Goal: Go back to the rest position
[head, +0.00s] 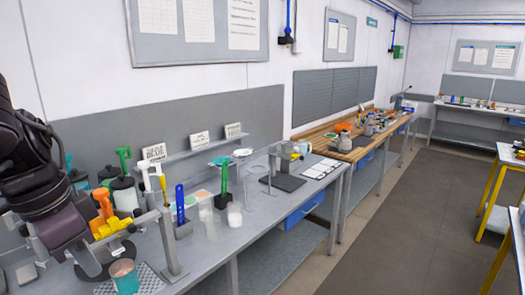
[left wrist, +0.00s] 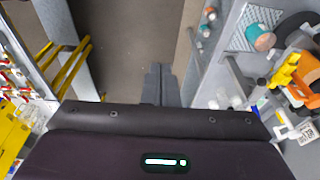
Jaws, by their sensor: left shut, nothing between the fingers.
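My left gripper shows in the left wrist view (left wrist: 160,84). Its two grey fingers are together, with nothing held between them. In that view the floor lies behind the fingertips, and the workbench edge is to the right, apart from them. In the head view my dark left arm comes in at the left edge, in front of part of the bench. I cannot make out its fingers there. My right gripper is in neither view.
A grey workbench (head: 262,228) carries a teal container (head: 124,276), an orange and yellow agitator clamp (head: 108,226), a blue tool (head: 180,204) and white cups (head: 234,215). Yellow-legged tables (head: 489,188) stand at the right. The aisle floor (head: 400,220) between is clear.

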